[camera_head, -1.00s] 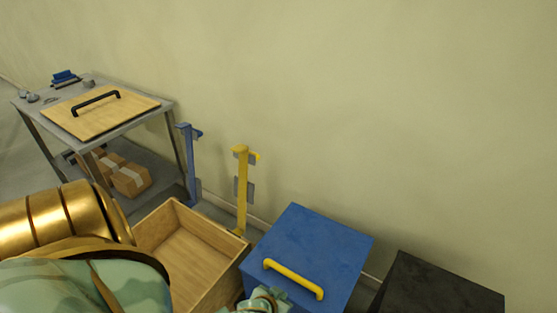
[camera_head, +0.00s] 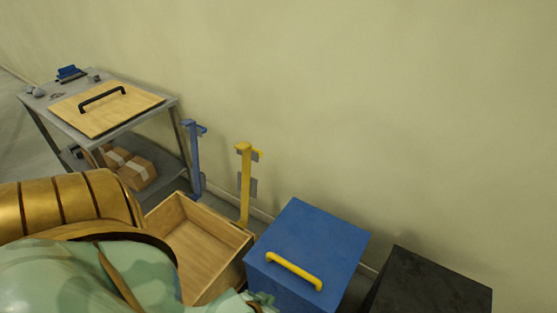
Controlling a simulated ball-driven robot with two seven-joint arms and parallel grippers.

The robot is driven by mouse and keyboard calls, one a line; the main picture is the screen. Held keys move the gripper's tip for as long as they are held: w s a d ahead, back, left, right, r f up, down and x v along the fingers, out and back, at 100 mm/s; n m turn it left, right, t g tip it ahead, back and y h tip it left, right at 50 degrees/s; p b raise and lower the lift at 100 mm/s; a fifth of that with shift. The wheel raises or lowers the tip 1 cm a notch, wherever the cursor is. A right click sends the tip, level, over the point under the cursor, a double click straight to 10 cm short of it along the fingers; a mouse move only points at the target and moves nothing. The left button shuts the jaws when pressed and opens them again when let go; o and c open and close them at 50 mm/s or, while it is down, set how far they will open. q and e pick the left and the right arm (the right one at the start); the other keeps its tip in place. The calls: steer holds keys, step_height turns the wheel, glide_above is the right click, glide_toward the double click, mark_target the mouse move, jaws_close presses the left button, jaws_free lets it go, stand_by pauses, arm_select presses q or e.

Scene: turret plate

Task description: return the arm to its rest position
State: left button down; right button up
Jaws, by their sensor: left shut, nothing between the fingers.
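My left arm, gold and pale green, fills the lower left of the head view. Its left gripper (camera_head: 263,301) only just shows at the bottom edge, in front of the near left side of the blue box (camera_head: 322,247) with its yellow handle (camera_head: 294,270). The gripper is shut with nothing in it, and most of it is cut off or hidden. I cannot tell whether it touches the box. My right gripper is not in view.
An open, empty wooden box (camera_head: 205,248) stands beside my arm. Behind it are a yellow post (camera_head: 245,185) and a blue post (camera_head: 194,160). A black box (camera_head: 430,285) is at lower right. A grey table (camera_head: 165,113) holds a wooden lid (camera_head: 104,108).

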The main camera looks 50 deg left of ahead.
arm_select(q)
steer(key=s+d+f+m+g, duration=0.2)
steer(key=s+f, duration=0.2)
steer(key=s, duration=0.4)
steer(key=s+d+f+m+g+h+b, duration=0.1)
steer(key=s+d+f+m+g, duration=0.1)
steer(key=s+f, duration=0.3)
steer(key=s+d+f+m+g+h, duration=0.1)
steer(key=s+f, duration=0.4)
steer(key=s, duration=0.7)
steer(key=d+m+g, duration=0.1)
steer(key=g, duration=0.1)
steer(key=shift+s+m+g, duration=0.3)
steer(key=shift+s+m, duration=0.05)
steer(key=shift+m, duration=0.05)
